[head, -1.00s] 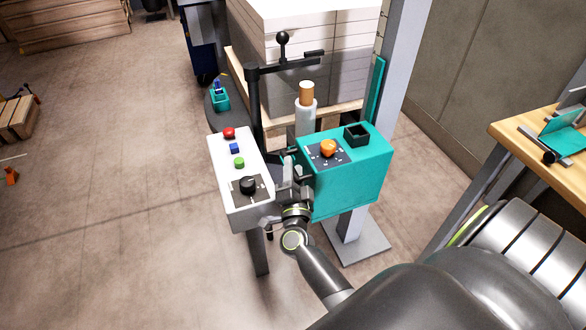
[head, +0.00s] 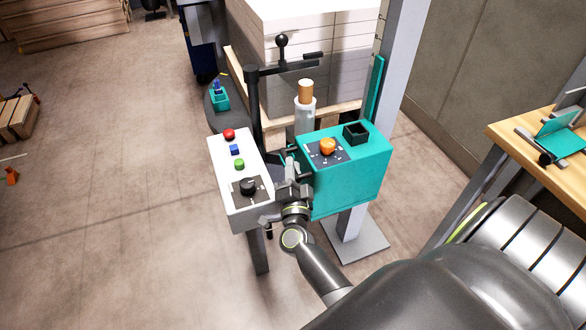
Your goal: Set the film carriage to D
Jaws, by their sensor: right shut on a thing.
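A teal box (head: 347,184) by the grey post carries an orange knob (head: 327,146) on a dark dial plate with pale marks, too small to read. A film roll (head: 305,104) with a brown core stands just behind it; I take box and roll as the film carriage. My right gripper (head: 283,168) is in the gap between the teal box's left side and a white control box (head: 231,165). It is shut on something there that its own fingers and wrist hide. The orange knob is clear of the fingers. My left gripper is out of view.
The white box has red, blue and green buttons and a black knob (head: 249,186). A black post with a crank arm (head: 283,68) rises behind it. Stacked white reams (head: 310,60) stand at the back. A wooden table (head: 540,128) is at right.

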